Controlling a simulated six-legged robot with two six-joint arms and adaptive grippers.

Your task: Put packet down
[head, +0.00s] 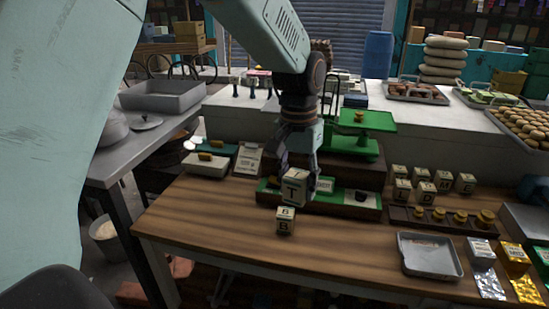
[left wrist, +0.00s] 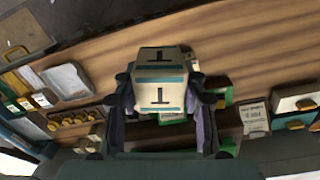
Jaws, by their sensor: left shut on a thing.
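My left gripper (head: 300,165) comes down from above and is shut on a cream packet marked T (head: 292,188). The packet is held upright above the wooden table (head: 210,225). In the left wrist view the same T packet (left wrist: 160,82) sits between the two fingers (left wrist: 160,110). A second cream packet marked B (head: 285,221) stands on the table just below the held one; whether the two touch I cannot tell. My right gripper is not in view.
Several lettered packets (head: 440,180) stand at the right behind a rack of brass weights (head: 440,216). A grey tray (head: 428,256) lies at the front right, beside silver and gold pouches (head: 525,288). A green scale (head: 360,122) stands behind. The table's left part is bare.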

